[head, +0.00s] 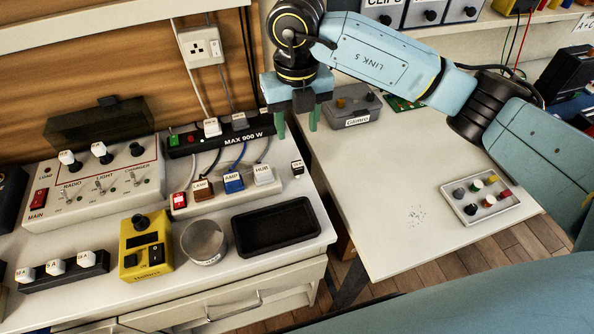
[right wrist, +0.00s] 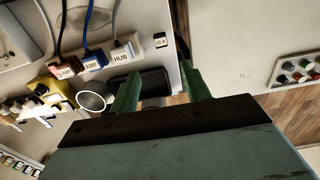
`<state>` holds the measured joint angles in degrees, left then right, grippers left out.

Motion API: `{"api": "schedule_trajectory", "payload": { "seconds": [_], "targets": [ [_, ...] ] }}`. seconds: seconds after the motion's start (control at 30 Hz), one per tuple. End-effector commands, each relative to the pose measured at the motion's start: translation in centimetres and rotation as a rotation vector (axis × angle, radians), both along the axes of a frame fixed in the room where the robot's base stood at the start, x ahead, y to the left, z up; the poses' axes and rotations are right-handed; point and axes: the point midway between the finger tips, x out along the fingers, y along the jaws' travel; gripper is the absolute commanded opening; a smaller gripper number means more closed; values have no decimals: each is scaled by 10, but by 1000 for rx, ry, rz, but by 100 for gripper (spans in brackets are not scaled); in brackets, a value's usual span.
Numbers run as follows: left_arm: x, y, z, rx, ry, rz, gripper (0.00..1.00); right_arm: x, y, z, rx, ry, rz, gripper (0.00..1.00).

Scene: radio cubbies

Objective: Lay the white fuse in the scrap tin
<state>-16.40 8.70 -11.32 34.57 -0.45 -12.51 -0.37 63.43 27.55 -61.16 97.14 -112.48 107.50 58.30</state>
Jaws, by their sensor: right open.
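A small white-topped fuse (head: 297,169), marked about "13 A", stands on the white bench top near its right edge; in the right wrist view it shows as a dark-bodied, white-labelled piece (right wrist: 160,40). My left gripper is out of view.
The black tray (head: 275,247) looks empty. A yellow tester (head: 146,262) stands left of the tin. A power strip with plugs (head: 222,183) and a switch panel (head: 95,185) fill the back. The right-hand table (head: 400,185) holds a grey tray of coloured caps (head: 480,215).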

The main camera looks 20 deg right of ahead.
Motion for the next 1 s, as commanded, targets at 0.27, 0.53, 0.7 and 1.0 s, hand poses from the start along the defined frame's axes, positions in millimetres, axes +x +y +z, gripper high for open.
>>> {"api": "schedule_trajectory", "payload": {
  "seconds": [0.27,0.53,0.7,1.0],
  "targets": [
    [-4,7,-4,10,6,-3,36,-1,0,-37,2,5,2,47],
    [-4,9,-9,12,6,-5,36,0,0,-77,3,2,2,47],
    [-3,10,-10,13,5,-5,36,1,0,-85,4,1,2,47],
    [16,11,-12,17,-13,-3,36,4,-3,-126,4,3,3,47]
  ]
}}
